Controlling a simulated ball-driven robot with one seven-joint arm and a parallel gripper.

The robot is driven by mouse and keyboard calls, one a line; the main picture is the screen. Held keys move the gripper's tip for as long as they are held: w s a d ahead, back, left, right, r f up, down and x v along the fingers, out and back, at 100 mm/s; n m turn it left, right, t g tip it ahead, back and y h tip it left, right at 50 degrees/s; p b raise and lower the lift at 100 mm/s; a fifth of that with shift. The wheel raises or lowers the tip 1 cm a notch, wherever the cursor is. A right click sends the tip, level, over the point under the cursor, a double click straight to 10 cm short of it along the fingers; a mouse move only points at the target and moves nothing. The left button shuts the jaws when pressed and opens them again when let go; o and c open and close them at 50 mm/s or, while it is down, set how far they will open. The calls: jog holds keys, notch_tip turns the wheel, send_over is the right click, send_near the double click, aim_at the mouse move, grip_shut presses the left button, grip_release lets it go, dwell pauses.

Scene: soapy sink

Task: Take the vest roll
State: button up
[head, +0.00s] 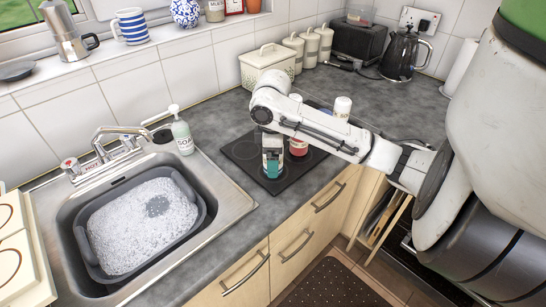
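No thing here is clearly recognisable as a vest roll. A small teal item (272,170) stands on the black plate (243,152) on the counter. My gripper (272,160) points down right at its top, and its fingers partly hide it. I cannot tell whether the fingers touch it or are shut on it. A red item (298,147) with a pale top stands just right of my gripper. A white-topped item with a blue lower part (342,106) stands further back, behind my arm. Another pale top (296,97) shows just above my arm, its lower part hidden.
The sink (215,222) holds a grey basin (203,190) of suds at the left. A soap bottle (182,136) and tap (118,131) stand at its back. A cream bin (268,60), canisters (293,50), toaster (358,40) and kettle (401,52) line the wall.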

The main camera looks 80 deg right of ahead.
jog(key=shift+f, duration=0.15)
jog(key=c, duration=1.2)
jog(key=shift+c, duration=0.2)
jog(key=shift+r, duration=0.65)
jog(key=s+a+r+p, duration=0.1)
jog(key=a+r+p, duration=0.1)
jog(key=a+r, duration=0.9)
jog(key=a, duration=0.3)
jog(key=shift+s+r+p, duration=0.2)
jog(key=shift+r+p, duration=0.1)
jog(key=shift+r, duration=0.1)
